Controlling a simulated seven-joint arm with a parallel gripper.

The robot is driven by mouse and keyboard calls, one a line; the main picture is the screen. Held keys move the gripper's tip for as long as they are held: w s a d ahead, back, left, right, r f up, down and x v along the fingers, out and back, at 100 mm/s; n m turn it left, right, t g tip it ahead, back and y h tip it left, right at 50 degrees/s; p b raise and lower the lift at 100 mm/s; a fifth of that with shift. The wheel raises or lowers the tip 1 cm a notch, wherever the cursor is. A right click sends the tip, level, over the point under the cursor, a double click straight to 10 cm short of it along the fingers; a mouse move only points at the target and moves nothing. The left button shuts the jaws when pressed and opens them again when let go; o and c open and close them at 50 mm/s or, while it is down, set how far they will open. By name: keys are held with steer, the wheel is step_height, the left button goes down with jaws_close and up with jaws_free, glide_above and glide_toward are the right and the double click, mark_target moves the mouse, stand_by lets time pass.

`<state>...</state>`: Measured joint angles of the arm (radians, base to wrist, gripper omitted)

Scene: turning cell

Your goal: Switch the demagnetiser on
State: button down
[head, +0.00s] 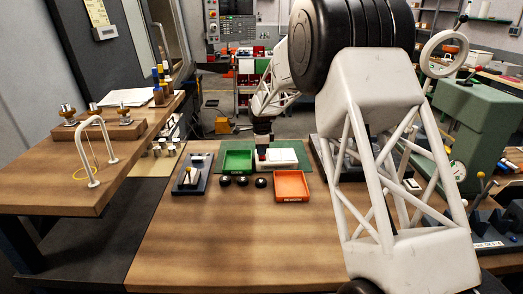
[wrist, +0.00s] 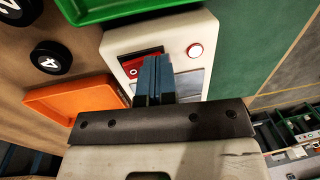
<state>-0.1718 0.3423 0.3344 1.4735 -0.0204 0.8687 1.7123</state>
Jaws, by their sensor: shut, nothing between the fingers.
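The demagnetiser is a white box (head: 285,161) on the green mat at the far edge of the wooden bench. In the head view my gripper (head: 262,146) is above the box's left end.
A green tray (head: 238,172) lies left of the demagnetiser and an orange tray (head: 291,199) lies in front. Several black numbered pucks (head: 261,183) sit between them. A dark fixture (head: 192,183) stands farther left. The front of the bench is clear.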

mark_target(262, 159)
steer(key=shift+s+f, duration=0.2)
steer(key=shift+s+r, duration=0.25)
steer(key=shift+s, duration=0.3)
steer(key=shift+r, duration=0.2)
stand_by(0.3)
step_height(262, 159, up, 14)
steer(key=s, duration=0.1)
steer(key=shift+s+f, duration=0.15)
steer(key=shift+s, duration=0.2)
steer(key=shift+d, duration=0.1)
stand_by(0.4)
